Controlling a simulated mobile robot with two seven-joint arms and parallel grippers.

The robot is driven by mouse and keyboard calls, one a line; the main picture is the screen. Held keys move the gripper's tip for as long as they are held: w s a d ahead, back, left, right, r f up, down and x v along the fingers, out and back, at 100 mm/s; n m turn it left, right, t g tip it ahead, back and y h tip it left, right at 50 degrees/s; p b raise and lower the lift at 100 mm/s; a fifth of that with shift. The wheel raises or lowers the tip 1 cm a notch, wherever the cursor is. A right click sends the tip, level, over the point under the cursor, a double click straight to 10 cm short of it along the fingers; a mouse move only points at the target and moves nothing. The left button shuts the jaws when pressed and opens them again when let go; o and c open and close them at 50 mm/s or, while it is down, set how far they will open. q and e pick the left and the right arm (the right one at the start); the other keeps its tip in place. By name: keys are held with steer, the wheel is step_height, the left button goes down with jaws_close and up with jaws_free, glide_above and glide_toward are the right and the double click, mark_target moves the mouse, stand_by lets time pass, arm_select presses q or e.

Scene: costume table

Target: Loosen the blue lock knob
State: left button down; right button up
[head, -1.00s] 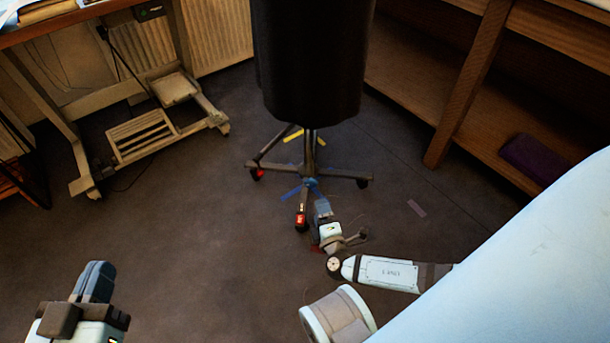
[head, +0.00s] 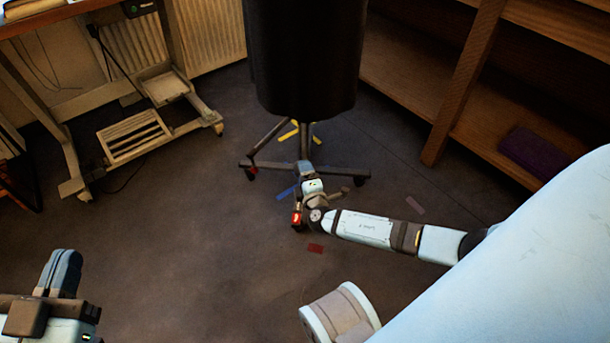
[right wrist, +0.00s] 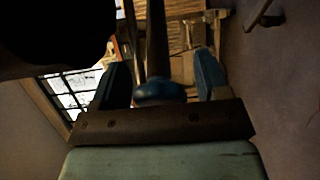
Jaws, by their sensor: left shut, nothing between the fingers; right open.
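The blue lock knob (right wrist: 160,92) shows in the right wrist view on a dark pole, between the two blue fingers of my right gripper (right wrist: 160,82). The fingers are open, with a visible gap on each side of the knob. In the head view my right gripper (head: 306,170) is low at the wheeled stand base (head: 345,176), under the black draped form (head: 305,60), and the knob is hidden behind it. My left gripper (head: 64,268) is shut and empty at the lower left, far from the stand.
A red-tagged caster (head: 297,213) is close beside my right wrist. A wooden shelf (head: 440,110) stands at right, a wheeled table frame (head: 130,140) at left.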

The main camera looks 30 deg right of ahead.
steer(key=c, duration=0.9)
